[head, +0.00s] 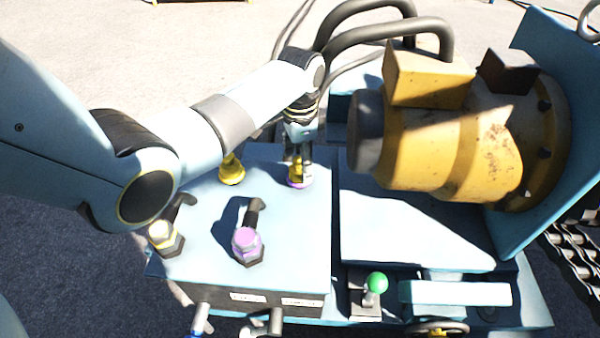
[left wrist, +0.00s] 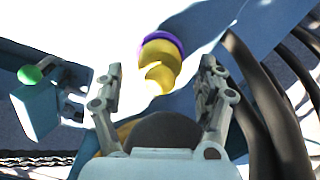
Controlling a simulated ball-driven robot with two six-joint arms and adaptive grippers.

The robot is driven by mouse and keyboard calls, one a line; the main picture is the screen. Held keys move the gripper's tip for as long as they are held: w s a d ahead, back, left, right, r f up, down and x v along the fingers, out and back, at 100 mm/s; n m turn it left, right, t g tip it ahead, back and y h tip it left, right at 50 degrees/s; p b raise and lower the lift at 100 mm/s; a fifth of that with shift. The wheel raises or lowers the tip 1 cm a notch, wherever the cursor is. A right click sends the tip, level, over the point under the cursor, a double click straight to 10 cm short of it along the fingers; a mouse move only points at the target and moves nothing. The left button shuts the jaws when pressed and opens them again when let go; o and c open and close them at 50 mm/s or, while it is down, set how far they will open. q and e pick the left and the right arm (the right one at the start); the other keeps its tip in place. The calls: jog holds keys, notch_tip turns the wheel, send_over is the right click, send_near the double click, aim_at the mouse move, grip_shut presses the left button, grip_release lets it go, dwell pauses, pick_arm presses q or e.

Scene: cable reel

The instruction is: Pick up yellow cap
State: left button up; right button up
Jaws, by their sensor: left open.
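A yellow cap (head: 299,170) with a purple ring at its base stands on the light blue panel (head: 210,215), near its back right corner. My left gripper (head: 299,158) comes down over this cap and partly hides it in the head view. In the left wrist view the yellow cap (left wrist: 160,62) lies between the two spread fingers of my left gripper (left wrist: 161,70), with space on both sides. The gripper is open and holds nothing. A second yellow cap (head: 231,171) stands to the left on the same panel, partly behind my arm. My right gripper is not in view.
Two black-handled knobs, one yellow-white (head: 162,236) and one purple (head: 246,242), stand at the panel's front. A green ball lever (head: 377,283) is front right. A large yellow motor (head: 450,150) and thick grey hoses (head: 385,32) are close right of my gripper.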

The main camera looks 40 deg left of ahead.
pick_arm(q)
jog(key=shift+f, duration=0.9)
jog(key=c, duration=1.2)
jog(key=shift+r, duration=0.1)
